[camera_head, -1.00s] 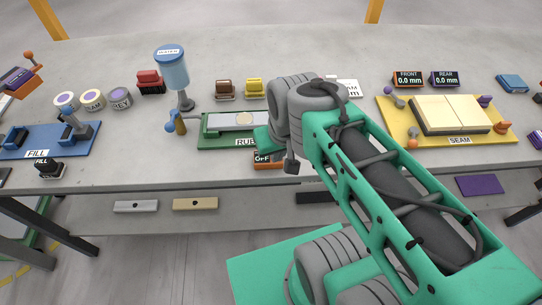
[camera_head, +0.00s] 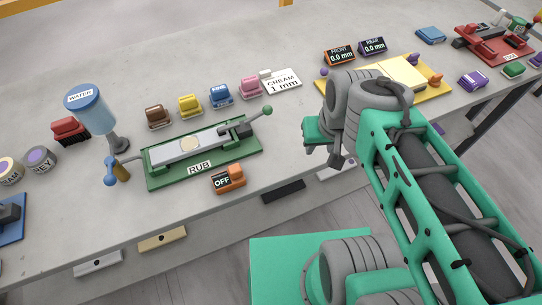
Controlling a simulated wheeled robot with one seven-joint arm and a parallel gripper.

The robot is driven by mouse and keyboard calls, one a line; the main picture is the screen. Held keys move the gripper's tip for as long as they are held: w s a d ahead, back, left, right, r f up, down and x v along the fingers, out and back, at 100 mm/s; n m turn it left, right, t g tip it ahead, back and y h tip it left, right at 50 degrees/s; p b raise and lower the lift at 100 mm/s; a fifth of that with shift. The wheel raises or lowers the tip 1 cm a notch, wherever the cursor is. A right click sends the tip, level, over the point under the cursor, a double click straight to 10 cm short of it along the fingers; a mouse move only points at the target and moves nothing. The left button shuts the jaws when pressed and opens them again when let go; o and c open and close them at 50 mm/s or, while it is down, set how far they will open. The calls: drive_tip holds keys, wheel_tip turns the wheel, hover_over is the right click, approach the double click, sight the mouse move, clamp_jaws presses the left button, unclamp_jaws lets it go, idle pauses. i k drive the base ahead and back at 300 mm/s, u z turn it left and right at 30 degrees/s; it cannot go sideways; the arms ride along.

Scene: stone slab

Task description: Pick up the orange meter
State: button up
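An orange block-shaped meter (camera_head: 228,180) with a dark display reading OFF sits on the slab near its front edge, just in front of the green RUB board (camera_head: 245,152). Another small display marked FRONT (camera_head: 339,56), with an orange case and reading 0.0 mm, stands farther back beside a purple REAR display (camera_head: 372,47). My gripper end (camera_head: 320,133) is above the slab to the right of the OFF meter and apart from it. Its fingers are hidden, so I cannot see whether they are open or shut.
A blue WATER container (camera_head: 92,108) on a stand is at left. Brown, yellow, blue and pink blocks (camera_head: 220,95) line up behind the RUB board. A yellow board (camera_head: 432,85) lies partly behind my arm. Slab between the OFF meter and my gripper is clear.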

sight(231, 178)
drive_tip(key=z, duration=0.5)
drive_tip(key=k, duration=1.45)
drive_tip(key=u, duration=1.7)
drive_tip(key=i, duration=0.5)
drive_tip(key=z, duration=0.05)
